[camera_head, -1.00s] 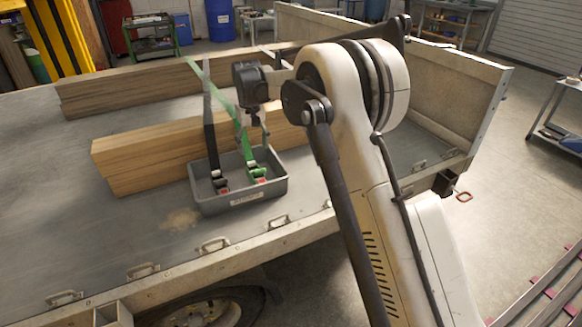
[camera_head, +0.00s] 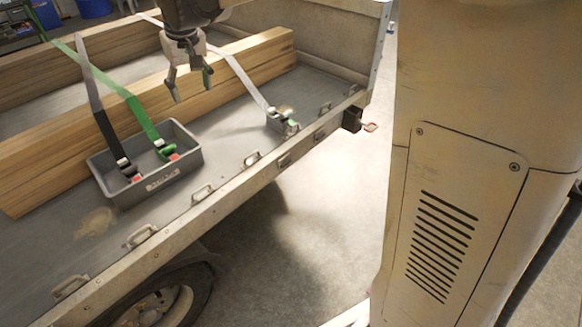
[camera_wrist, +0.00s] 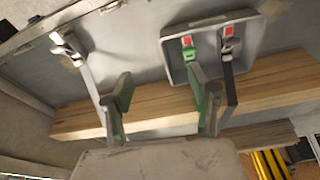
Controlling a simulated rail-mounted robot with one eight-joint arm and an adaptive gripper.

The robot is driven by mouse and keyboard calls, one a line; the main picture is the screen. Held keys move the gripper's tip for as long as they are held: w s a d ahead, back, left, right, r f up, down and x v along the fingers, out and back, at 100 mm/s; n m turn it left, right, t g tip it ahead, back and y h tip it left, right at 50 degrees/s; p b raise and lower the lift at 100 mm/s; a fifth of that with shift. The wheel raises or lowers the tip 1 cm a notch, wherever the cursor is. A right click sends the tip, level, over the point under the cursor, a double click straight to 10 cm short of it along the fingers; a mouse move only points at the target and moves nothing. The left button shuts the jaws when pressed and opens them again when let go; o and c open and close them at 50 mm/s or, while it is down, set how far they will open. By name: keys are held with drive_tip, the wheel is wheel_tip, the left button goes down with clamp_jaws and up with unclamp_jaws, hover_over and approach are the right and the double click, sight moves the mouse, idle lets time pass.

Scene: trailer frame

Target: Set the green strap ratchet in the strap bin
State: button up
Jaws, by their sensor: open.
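The green strap's ratchet (camera_head: 164,151) lies inside the grey strap bin (camera_head: 186,172), with its green strap (camera_head: 142,115) running up over the timber. The black strap's ratchet (camera_head: 128,168) lies to its left in the same bin. In the wrist view the bin (camera_wrist: 261,48) is at the upper right, and the green ratchet (camera_wrist: 188,52) shows inside it. My gripper (camera_head: 192,92) hangs open and empty above and to the right of the bin, near the timber.
A third ratchet (camera_head: 281,120) on a pale grey strap (camera_head: 240,76) lies on the trailer bed, right of the bin. Long timber (camera_head: 60,150) crosses the bed behind the bin. Handles line the bed's near edge (camera_head: 226,188). Bare bed lies between bin and third ratchet.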

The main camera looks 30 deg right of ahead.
drive_tip(key=s+d+r+m+t, duration=0.1)
drive_tip(key=s+d, duration=0.3)
drive_tip(key=s, duration=0.5)
drive_tip(key=s+d+r+t, duration=0.1)
drive_tip(key=s+d, duration=0.2)
drive_tip(key=s, duration=0.5)
drive_tip(key=s+d+f+t, duration=0.1)
drive_tip(key=s+d+f, duration=0.1)
drive_tip(key=s, duration=0.4)
drive_tip(key=s+d+f+m+t, duration=0.1)
drive_tip(key=s+f, duration=0.4)
drive_tip(key=s, duration=0.2)
drive_tip(key=shift+s+d, duration=0.25)
drive_tip(key=shift+d, duration=0.15)
drive_tip(key=shift+r+p, duration=0.6)
